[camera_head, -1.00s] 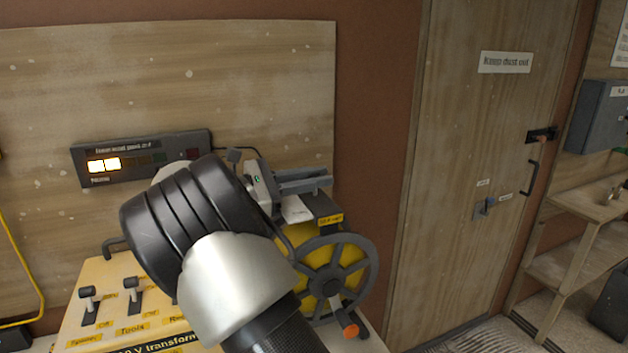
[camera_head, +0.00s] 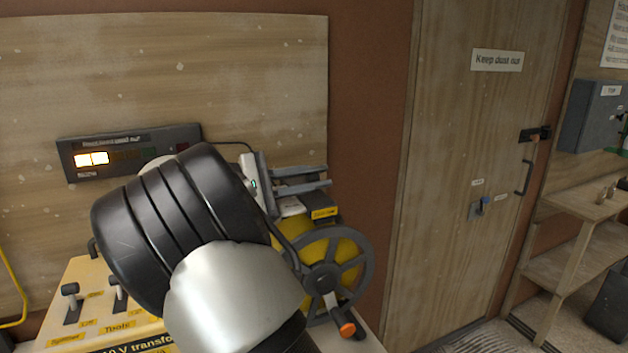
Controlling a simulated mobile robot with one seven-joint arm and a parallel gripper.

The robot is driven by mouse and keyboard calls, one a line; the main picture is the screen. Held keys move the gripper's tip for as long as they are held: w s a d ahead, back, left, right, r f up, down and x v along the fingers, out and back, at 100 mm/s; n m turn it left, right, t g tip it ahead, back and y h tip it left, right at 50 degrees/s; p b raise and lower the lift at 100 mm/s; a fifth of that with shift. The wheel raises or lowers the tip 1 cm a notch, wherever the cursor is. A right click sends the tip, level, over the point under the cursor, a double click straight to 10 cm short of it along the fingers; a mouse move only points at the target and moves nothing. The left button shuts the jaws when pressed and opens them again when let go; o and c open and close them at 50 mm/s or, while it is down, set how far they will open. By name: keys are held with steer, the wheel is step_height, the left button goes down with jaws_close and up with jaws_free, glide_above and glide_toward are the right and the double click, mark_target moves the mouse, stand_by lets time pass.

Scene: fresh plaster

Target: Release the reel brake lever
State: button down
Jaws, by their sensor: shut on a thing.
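The yellow cable reel (camera_head: 345,250) has a dark spoked wheel (camera_head: 368,262) and a crank with an orange knob (camera_head: 347,329). It stands at the right end of the yellow transformer box (camera_head: 85,290). My gripper (camera_head: 302,181) is above the reel, its two grey fingers pointing right and close together. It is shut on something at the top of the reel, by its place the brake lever. The lever itself cannot be made out between the fingers. A yellow label (camera_head: 325,213) sits just below the fingers. My arm hides the reel's left side and part of the box.
Small switch levers (camera_head: 71,300) stand on the box at lower left. A lit display panel (camera_head: 128,152) is on the wooden board behind. A closed wooden door (camera_head: 470,180) and shelves (camera_head: 590,210) are to the right, with open floor before the door.

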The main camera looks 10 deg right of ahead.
steer(key=shift+f, duration=0.1)
steer(key=c, duration=1.7)
jaws_free()
steer(key=shift+o, duration=0.2)
